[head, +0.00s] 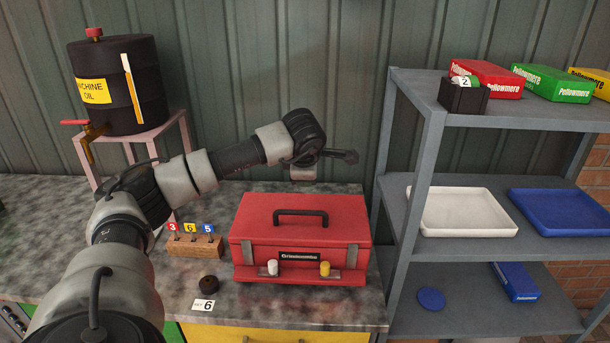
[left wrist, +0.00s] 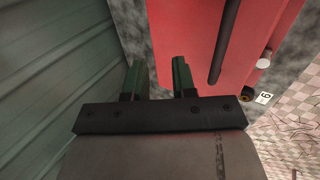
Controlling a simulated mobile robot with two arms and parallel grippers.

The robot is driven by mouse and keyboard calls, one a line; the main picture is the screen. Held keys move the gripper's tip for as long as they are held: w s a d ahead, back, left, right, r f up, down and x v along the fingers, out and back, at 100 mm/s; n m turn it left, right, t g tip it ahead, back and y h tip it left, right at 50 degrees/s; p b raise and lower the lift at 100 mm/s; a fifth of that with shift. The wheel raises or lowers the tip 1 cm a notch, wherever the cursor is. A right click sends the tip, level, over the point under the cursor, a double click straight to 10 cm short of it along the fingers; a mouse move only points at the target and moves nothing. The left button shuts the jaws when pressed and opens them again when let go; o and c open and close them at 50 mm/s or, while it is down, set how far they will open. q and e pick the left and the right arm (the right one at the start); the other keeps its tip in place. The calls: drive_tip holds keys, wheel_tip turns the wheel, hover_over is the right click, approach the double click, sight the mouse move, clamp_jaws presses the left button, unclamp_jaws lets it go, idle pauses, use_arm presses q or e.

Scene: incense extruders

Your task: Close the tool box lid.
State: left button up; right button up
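The red tool box (head: 300,252) stands on the counter, its latches and its white and yellow knobs facing front. Its lid (head: 345,212) with the black handle (head: 300,212) looks down flat on the box, with no visible gap; I cannot tell whether it is latched. My left gripper (head: 345,156) is above and behind the box, close to the wall. In the left wrist view its two fingers (left wrist: 157,78) are apart with nothing between them. The red lid (left wrist: 190,45) shows there beside and beneath the right-hand finger. My right gripper is out of view.
A black oil drum (head: 120,85) stands on a pink stand at the left. A grey shelf (head: 405,165) stands close on the right. The corrugated wall (head: 340,60) is behind.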

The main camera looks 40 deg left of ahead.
use_arm(q)
drive_tip(key=shift+o, duration=1)
drive_tip(key=shift+w+a+f, duration=0.2)
drive_tip(key=shift+w+f, duration=0.05)
drive_tip(key=shift+w, duration=0.05)
drive_tip(key=b+v, duration=0.1)
drive_tip(key=v, duration=1)
drive_tip(key=shift+b, duration=0.4)
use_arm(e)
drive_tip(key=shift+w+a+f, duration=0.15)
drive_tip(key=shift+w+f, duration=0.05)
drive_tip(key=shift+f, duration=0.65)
use_arm(q)
drive_tip(key=shift+a, duration=0.1)
